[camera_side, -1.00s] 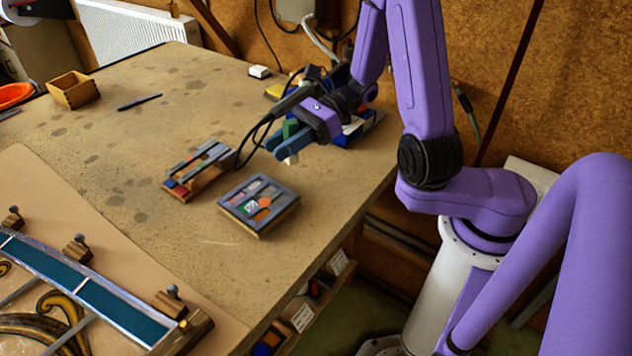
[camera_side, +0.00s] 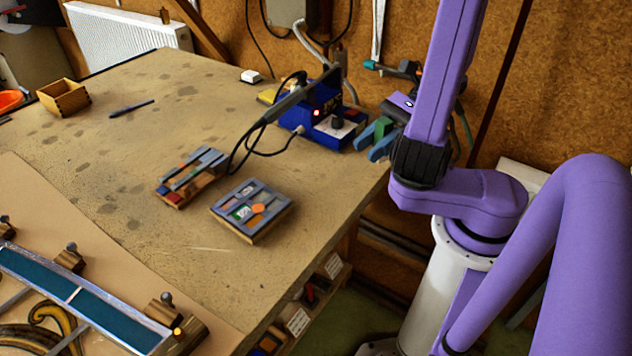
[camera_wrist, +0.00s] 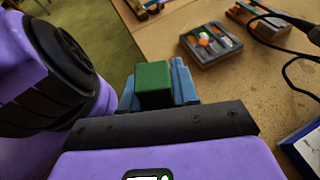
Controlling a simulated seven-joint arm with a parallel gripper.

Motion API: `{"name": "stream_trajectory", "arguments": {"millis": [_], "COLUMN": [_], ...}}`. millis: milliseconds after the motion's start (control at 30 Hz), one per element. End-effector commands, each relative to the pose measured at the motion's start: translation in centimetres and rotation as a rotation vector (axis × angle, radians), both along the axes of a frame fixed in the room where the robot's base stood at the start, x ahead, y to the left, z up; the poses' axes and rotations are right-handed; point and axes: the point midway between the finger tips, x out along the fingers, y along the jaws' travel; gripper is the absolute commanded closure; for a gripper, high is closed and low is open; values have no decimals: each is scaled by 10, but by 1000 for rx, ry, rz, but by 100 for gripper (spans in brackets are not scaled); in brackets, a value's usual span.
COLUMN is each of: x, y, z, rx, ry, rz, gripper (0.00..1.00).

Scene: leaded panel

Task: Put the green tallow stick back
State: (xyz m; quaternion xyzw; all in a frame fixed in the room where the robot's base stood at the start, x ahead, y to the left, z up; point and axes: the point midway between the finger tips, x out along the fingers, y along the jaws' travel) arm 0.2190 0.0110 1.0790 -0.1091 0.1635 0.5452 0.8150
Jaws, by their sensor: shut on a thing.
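My gripper (camera_side: 373,143) is at the right edge of the workbench, beside the blue soldering station. Its blue fingers are shut on the green tallow stick (camera_side: 382,128). The stick is held in the air. In the wrist view the green block-like end of the stick (camera_wrist: 153,82) shows between the blue fingers (camera_wrist: 158,98); its far end is hidden.
The blue soldering station (camera_side: 325,115) with its black cable stands close left of my gripper. A grey compartmented tray (camera_side: 226,222) and a slatted rack (camera_side: 183,188) sit mid-bench. A wooden box (camera_side: 64,98), a pen (camera_side: 131,108) and the leaded panel (camera_side: 100,305) are farther left.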

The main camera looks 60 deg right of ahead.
Motion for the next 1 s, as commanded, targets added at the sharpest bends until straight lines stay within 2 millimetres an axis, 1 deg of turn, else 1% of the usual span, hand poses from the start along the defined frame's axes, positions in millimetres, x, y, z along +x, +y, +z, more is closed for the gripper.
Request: {"name": "stream_trajectory", "arguments": {"millis": [67, 400, 600, 867, 1000], "x": [4, 45, 66, 90, 99], "y": [0, 3, 4, 5, 5], "z": [-2, -21, -30, -41, -53], "rx": [1, 1, 2, 1, 4], "ry": [-1, 1, 2, 2, 2], "rz": [1, 3, 2, 1, 0], "gripper": [100, 100, 100, 100, 100]}}
